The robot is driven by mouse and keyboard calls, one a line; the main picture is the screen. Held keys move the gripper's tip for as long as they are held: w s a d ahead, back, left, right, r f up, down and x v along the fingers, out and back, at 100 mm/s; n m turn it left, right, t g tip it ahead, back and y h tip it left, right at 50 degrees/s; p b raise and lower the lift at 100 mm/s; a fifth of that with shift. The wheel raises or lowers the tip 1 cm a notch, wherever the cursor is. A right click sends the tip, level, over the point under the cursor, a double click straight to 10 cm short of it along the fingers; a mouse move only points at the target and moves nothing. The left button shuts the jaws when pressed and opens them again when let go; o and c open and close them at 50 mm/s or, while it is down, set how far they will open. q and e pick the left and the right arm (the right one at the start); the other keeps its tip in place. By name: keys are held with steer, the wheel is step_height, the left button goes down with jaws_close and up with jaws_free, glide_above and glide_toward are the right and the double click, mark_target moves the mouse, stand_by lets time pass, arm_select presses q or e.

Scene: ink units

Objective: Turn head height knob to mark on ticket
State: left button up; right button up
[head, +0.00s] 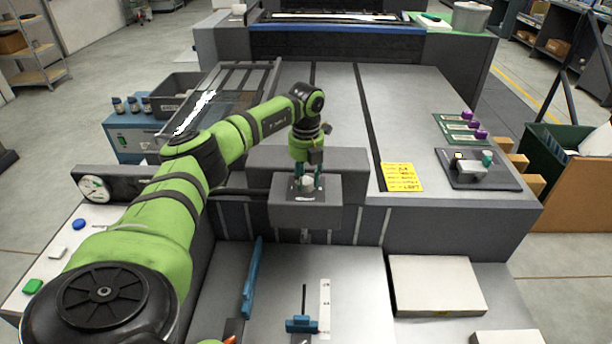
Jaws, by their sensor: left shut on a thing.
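My left gripper (307,182) reaches in over the press and points down. Its fingers are closed around the pale head height knob (307,186) on top of the dark grey head block (305,214). The knob's marks are too small to read, and the fingers partly hide it. The yellow ticket (401,177) lies flat on the grey machine top to the right of the head, with handwritten lines too small to read. My right gripper is not in view.
A pressure gauge (93,187) and coloured buttons are at the left. A blue guide (252,280) and a ruler-like scale (324,308) lie in front of the head. A white stack (437,284) is front right.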

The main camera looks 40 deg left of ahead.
mark_target(306, 181)
arm_select(q)
steer(key=shift+m, duration=1.9)
steer(key=shift+f, duration=0.1)
steer(key=o, duration=1.2)
steer(key=shift+c, duration=0.2)
steer(key=shift+r, duration=0.4)
step_height(306, 181, up, 11)
steer(key=shift+r, duration=0.15)
